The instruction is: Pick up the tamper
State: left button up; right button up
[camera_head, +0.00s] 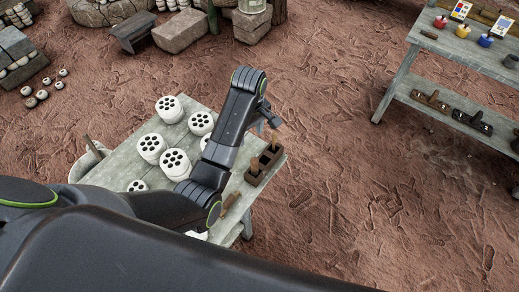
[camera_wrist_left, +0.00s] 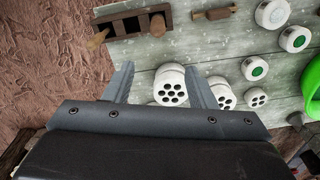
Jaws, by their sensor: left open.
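A dark wooden holder (camera_head: 254,177) with upright wooden-handled tools (camera_head: 272,142) stands at the right end of the grey plank table. The wrist view shows the holder (camera_wrist_left: 128,24) at the top, with a round-knobbed handle (camera_wrist_left: 158,23) in it and another handle (camera_wrist_left: 98,40) leaning out. A separate wooden tool (camera_wrist_left: 214,13) lies beside it on the table, also in the head view (camera_head: 229,204). Which one is the tamper I cannot tell. My left gripper (camera_head: 268,122) is open and empty above the table near the holder; its spread fingers (camera_wrist_left: 160,69) show in the wrist view.
Several white cylinders with dark holes (camera_head: 174,162) stand on the grey table (camera_head: 125,178), one (camera_wrist_left: 171,80) seen between my fingers. A bowl-like vessel (camera_head: 88,160) is at the left edge. A second bench (camera_head: 400,75) stands far right. Bare reddish ground lies between.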

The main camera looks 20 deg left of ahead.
pick_arm(q)
jog(key=d, duration=0.1)
jog(key=b, duration=0.4)
send_over(254, 160)
notch_tip(254, 160, down, 4)
notch_tip(254, 160, down, 7)
jog(key=shift+d+r+p, duration=0.1)
jog(key=shift+p, duration=0.45)
jog(key=shift+w+f, duration=0.1)
jog(key=shift+f, duration=0.55)
notch_tip(254, 160, down, 3)
jog(key=shift+f+p, duration=0.1)
jog(key=shift+p, duration=0.4)
jog(key=shift+f, duration=0.7)
pick_arm(e)
jog(key=shift+s+f, duration=0.5)
jog(key=shift+s, duration=0.3)
jog(key=shift+s+f, duration=0.5)
jog(key=shift+s, duration=0.3)
pick_arm(q)
jog(key=c, duration=1.1)
jog(key=shift+o, duration=0.2)
